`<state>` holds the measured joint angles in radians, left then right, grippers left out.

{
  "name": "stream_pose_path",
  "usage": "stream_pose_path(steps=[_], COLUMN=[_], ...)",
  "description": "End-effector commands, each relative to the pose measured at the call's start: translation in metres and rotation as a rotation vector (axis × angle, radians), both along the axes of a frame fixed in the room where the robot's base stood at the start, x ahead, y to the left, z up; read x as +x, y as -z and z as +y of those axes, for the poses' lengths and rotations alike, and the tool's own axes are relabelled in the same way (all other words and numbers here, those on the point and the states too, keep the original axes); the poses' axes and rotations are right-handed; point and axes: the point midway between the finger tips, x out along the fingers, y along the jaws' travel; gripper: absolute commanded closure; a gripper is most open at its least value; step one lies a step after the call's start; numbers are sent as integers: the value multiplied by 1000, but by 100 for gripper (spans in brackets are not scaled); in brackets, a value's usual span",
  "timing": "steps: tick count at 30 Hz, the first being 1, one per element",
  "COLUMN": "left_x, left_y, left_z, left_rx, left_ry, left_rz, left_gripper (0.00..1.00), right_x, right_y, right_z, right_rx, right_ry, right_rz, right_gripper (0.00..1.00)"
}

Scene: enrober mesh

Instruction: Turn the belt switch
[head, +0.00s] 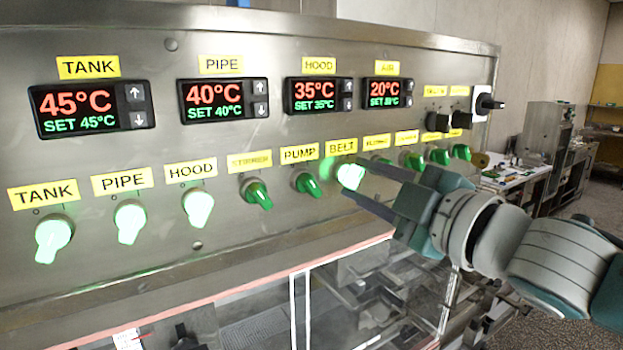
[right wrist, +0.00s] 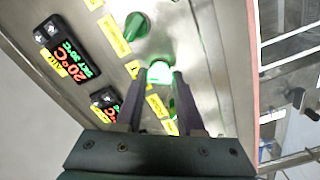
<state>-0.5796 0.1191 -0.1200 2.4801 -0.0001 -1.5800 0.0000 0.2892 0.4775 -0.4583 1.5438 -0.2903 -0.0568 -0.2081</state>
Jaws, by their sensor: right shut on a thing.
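The belt switch (head: 347,174) is a round green knob under the yellow BELT label (head: 341,147) on the steel control panel. It glows bright pale green. My right gripper (head: 355,178) reaches in from the right, and its two dark fingers are shut on this knob. In the right wrist view the glowing belt switch (right wrist: 160,70) sits between the fingertips of my right gripper (right wrist: 160,77). The fingers hide part of the knob, so its exact angle is hard to read. My left gripper is in neither view.
The lit tank knob (head: 53,238), pipe knob (head: 130,221) and hood knob (head: 198,207) are to the left. The unlit pump knob (head: 307,184) is close beside the belt switch. More green knobs (head: 414,161) lie behind my fingers. A clear guard (head: 258,300) is below.

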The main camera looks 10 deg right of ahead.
Motion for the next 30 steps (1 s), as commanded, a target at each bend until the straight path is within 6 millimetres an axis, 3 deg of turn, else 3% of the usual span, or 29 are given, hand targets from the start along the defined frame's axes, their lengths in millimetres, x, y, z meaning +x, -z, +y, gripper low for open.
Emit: stream_pose_path(steps=[14,15,23,30], left_x=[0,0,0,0], left_y=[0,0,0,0], left_z=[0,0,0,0], left_rx=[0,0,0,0], left_ry=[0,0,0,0], left_rz=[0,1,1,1], left_gripper=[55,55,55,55], right_x=[0,0,0,-1], right_y=[0,0,0,0], right_z=[0,0,0,0], right_rx=[17,17,15,14], right_ry=[0,0,0,0], right_rz=[5,5,5,5], right_gripper=[100,60,32,32])
